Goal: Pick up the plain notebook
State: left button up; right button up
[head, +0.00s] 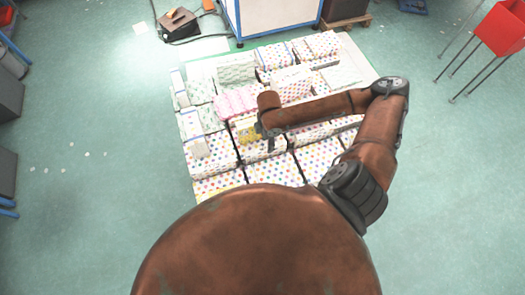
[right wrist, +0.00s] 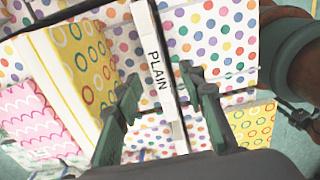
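The plain notebook (right wrist: 150,35) shows in the right wrist view as a narrow white spine marked "PLAIN", running up and down the middle of the picture. My right gripper (right wrist: 160,76) has one finger on each side of the spine. The fingers are apart, with a visible gap on the left side, so it is open. In the head view my right gripper (head: 269,138) is over the middle of the stacked goods, and I cannot make out the plain notebook there. My left gripper is not in view.
Dotted boxes (head: 210,150) stand in rows on the display. A yellow ringed box (right wrist: 75,65) stands close left of the gripper, and pink wavy packs (right wrist: 28,110) lie farther left. A red bin (head: 503,28) stands at the far right. The green floor (head: 90,130) is mostly clear.

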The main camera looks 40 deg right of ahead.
aim_at(266, 148)
jog(key=shift+w+f, duration=0.1)
jog(key=shift+f, duration=0.6)
jog(key=shift+a+f, duration=0.1)
jog(key=shift+f, duration=0.6)
jog(key=f, duration=0.3)
jog(key=shift+w+a+f, duration=0.1)
jog(key=shift+w+f, duration=0.15)
jog(key=shift+f, duration=0.1)
jog(key=shift+s+f, duration=0.1)
jog(key=shift+f, duration=0.3)
jog(key=shift+c, duration=0.7)
grip_shut()
